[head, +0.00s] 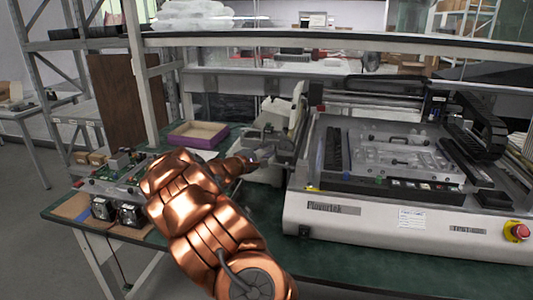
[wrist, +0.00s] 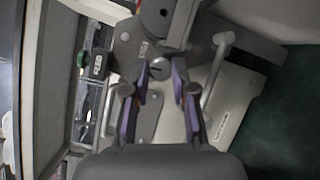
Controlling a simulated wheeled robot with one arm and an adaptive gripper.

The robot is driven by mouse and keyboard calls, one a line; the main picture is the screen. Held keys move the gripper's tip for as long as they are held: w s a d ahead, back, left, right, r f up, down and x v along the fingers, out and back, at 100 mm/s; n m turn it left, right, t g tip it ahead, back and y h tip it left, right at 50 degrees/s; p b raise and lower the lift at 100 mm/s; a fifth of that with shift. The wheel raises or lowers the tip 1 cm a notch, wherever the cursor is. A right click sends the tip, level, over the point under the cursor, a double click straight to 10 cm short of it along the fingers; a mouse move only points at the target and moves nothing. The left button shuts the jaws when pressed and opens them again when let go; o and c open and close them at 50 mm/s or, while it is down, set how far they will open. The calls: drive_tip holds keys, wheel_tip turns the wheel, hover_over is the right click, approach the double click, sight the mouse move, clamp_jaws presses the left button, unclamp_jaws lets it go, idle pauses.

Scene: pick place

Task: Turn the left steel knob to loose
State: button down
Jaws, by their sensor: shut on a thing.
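My gripper (head: 264,154) reaches from the front to a small grey device (head: 272,136) left of the big white machine. In the wrist view its two purple-padded fingers (wrist: 161,76) stand either side of a small round steel knob (wrist: 160,68) and are closed on it. The knob sits on the device's grey metal plate (wrist: 150,118). A steel lever with a round end (wrist: 222,39) stands to the right in the wrist view. In the head view the knob is hidden by my gripper and too small to make out. I cannot tell how far it is turned.
The white machine (head: 400,222) with a red emergency button (head: 516,232) fills the right of the green bench (head: 250,205). A purple-sided tray (head: 198,134) stands behind my arm. Circuit boards with fans (head: 118,210) lie at left. A shelf beam (head: 340,42) crosses above.

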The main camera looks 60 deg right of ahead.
drive_tip(key=c, duration=1)
unclamp_jaws()
drive_tip(key=shift+o, duration=0.2)
drive_tip(key=w+a, duration=0.1)
drive_tip(key=a, duration=1.1)
drive_tip(key=shift+w, duration=0.25)
